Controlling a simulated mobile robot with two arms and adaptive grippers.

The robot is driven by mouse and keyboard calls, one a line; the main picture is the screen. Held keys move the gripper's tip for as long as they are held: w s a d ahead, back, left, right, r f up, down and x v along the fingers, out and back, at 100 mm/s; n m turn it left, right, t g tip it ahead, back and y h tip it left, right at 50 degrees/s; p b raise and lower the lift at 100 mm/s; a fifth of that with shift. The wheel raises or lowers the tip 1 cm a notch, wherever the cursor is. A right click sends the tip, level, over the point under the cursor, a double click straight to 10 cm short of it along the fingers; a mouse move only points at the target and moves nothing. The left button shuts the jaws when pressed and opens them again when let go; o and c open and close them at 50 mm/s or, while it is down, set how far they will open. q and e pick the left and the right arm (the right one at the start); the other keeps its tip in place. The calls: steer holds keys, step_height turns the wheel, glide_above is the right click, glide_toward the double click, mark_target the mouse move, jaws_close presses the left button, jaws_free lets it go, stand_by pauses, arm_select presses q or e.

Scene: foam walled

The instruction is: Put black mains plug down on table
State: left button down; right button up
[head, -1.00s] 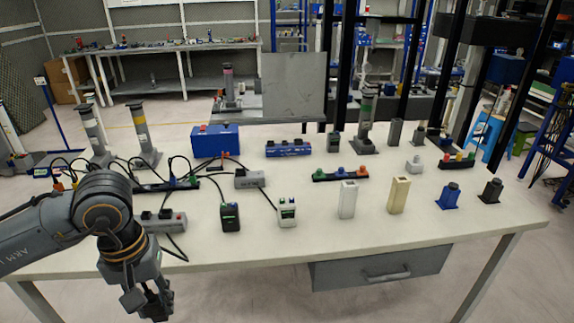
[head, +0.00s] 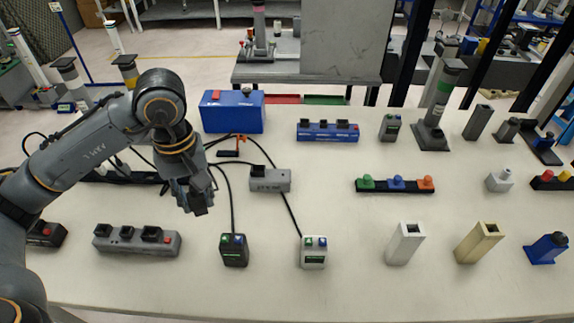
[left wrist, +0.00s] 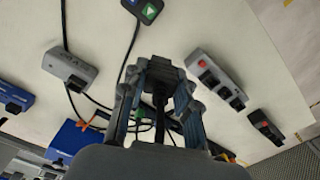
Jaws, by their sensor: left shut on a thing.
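My left gripper (head: 197,203) hangs above the left part of the white table (head: 130,283), fingers pointing down. In the left wrist view its fingers (left wrist: 157,75) are closed around a small black thing, the black mains plug (left wrist: 159,88), with a dark cable below it in the picture. In the head view the plug is mostly hidden by the fingers. I cannot tell the exact gap between plug and table. My right gripper is in neither view.
A grey socket strip (head: 137,240) lies left of the gripper, a grey socket box (head: 270,180) to the right. A black device (head: 234,250) and a white one (head: 313,252) stand in front. A blue box (head: 232,112) is behind. Cables cross the tabletop. The front strip is bare.

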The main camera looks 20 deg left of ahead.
arm_select(q)
steer(key=w+a+f+p, duration=0.1)
steer(key=w+f, duration=0.2)
steer(key=w, duration=0.1)
steer(key=w+a+f+p, duration=0.1)
steer(key=w+a+f, duration=0.1)
steer(key=w+f, duration=0.1)
steer(key=w+a+f+p, duration=0.1)
steer(key=w+f, duration=0.2)
steer(key=w, duration=0.2)
steer(key=shift+a, duration=0.35)
steer(key=shift+w+a+f, duration=0.1)
steer(key=shift+w+f, duration=0.15)
steer(key=shift+f, duration=0.1)
step_height(320, 180, down, 3)
steer(key=shift+p, duration=0.95)
steer(key=shift+f, duration=0.1)
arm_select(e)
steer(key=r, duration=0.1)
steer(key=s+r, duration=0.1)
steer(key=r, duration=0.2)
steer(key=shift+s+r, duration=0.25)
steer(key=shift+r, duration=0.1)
